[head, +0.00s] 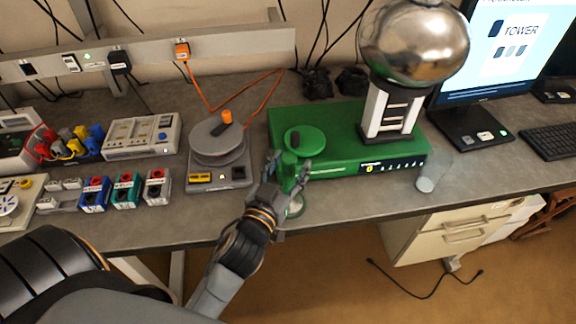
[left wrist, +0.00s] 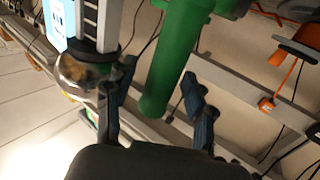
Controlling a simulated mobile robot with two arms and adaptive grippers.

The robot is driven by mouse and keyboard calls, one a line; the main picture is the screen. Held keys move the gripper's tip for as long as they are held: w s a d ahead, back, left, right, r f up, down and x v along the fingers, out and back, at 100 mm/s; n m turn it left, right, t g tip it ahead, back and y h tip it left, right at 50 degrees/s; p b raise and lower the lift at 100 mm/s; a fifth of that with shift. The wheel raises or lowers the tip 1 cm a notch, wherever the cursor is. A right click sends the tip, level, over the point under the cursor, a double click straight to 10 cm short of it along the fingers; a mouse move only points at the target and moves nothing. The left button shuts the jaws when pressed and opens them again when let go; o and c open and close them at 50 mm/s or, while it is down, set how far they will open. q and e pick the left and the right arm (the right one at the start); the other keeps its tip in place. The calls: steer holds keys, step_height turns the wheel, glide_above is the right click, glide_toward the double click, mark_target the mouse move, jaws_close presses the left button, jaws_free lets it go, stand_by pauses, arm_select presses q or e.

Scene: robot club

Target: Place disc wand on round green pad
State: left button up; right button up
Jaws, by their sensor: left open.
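The disc wand (head: 289,171) appears as an upright green handle at the front of the green box, with a pale round foot showing below the gripper near the table's front edge. My left gripper (head: 290,176) is open, with its fingers around the handle. In the left wrist view the handle (left wrist: 174,58) passes between the open fingers (left wrist: 157,108), with gaps visible beside it. The round green pad (head: 309,140) is on top of the green box, just behind the gripper, with a small dark piece at its left. My right gripper is out of view.
The green box (head: 348,122) carries a large chrome sphere (head: 413,42) on a column. A grey device (head: 219,172) with an orange-knobbed disc stands to the left. A clear cup (head: 432,178) is to the right. The table's front edge runs below the gripper.

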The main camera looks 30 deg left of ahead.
arm_select(q)
steer(key=shift+r, duration=0.3)
steer(key=s+b, duration=0.3)
steer(key=s, duration=0.9)
steer(key=shift+d, duration=0.4)
